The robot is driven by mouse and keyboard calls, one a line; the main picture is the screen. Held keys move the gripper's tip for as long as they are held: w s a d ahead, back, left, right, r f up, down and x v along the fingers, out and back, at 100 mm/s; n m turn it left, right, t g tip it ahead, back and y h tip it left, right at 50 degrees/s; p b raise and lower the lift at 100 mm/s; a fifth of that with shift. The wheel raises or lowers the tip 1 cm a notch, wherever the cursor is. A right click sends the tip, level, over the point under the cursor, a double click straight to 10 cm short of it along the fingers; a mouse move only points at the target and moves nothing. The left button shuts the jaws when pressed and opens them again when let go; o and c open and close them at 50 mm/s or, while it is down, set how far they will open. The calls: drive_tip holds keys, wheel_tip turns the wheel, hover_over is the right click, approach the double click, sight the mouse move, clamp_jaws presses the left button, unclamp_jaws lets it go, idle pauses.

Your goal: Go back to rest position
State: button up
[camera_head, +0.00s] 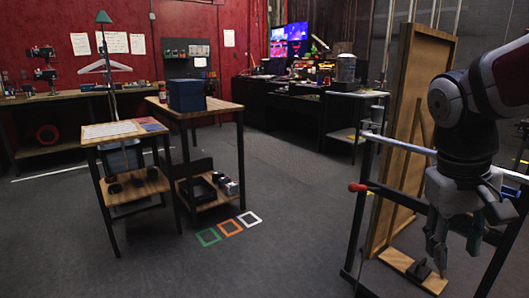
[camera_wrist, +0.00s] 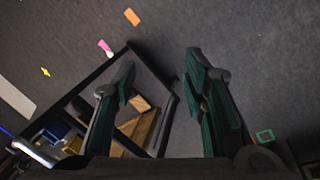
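My gripper (camera_head: 454,248) hangs at the right of the head view, pointing down beside a dark metal frame with a wooden panel. In the wrist view, the two green-padded fingers of my gripper (camera_wrist: 160,72) are spread apart. No cue button can be made out clearly in either view.
The dark frame (camera_head: 362,215) with the wooden panel (camera_head: 415,120) stands close by my arm. Two small tables, one bearing a blue box (camera_head: 187,95), stand left of centre. Green (camera_head: 208,237), orange (camera_head: 230,228) and white (camera_head: 250,218) squares mark the floor. The middle floor is clear.

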drive_tip(key=s+a+f+n+y, duration=0.1)
drive_tip(key=s+a+f, duration=0.1)
drive_tip(key=s+a, duration=0.6)
drive_tip(key=s+a+f+y, duration=0.15)
drive_tip(key=s+a, duration=0.25)
drive_tip(key=s, duration=0.7)
wheel_tip(320, 180, up, 26)
drive_tip(key=t+p, duration=0.4)
drive_tip(key=p, duration=2)
drive_tip(key=shift+s+d, duration=0.15)
drive_tip(key=shift+d, duration=0.1)
drive_tip(key=shift+f, duration=0.1)
drive_tip(key=shift+c, duration=0.4)
